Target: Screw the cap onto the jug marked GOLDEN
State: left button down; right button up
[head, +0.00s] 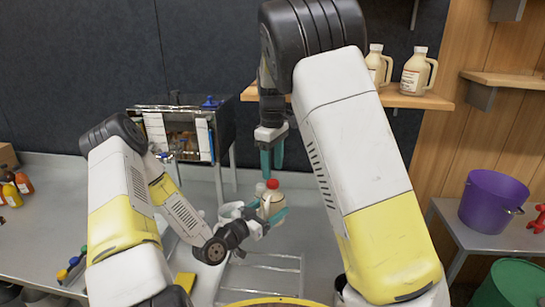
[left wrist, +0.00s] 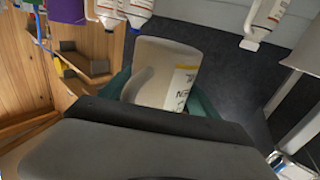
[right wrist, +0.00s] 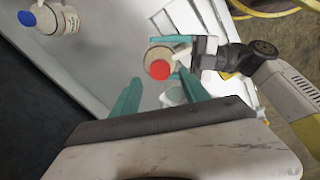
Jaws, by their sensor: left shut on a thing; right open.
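A cream jug (head: 269,206) with a red cap (head: 272,184) at its top stands over the grey table. My left gripper (head: 266,219) is shut on the jug, its teal fingers on either side of the body. In the left wrist view the jug (left wrist: 160,70) shows part of a label, too cut off to read as GOLDEN. My right gripper (head: 272,158) is open and empty above the cap, fingers pointing down. In the right wrist view the red cap (right wrist: 160,69) lies ahead between the open fingers; how tightly it sits is unclear.
A blue-capped jug (right wrist: 62,19) appears in the right wrist view. Two jugs (head: 414,72) stand on a wooden shelf (head: 425,101). A metal evaporator (head: 185,130) is at the back. A purple bucket (head: 490,202) is at right.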

aim_at(273, 181)
jog(key=shift+f, duration=2.25)
grip_shut()
jog(key=m, duration=0.6)
jog(key=shift+m, duration=0.4)
jog(key=m, duration=0.4)
jog(key=shift+m, duration=0.3)
jog(key=m, duration=0.3)
jog(key=shift+o, duration=0.7)
grip_release()
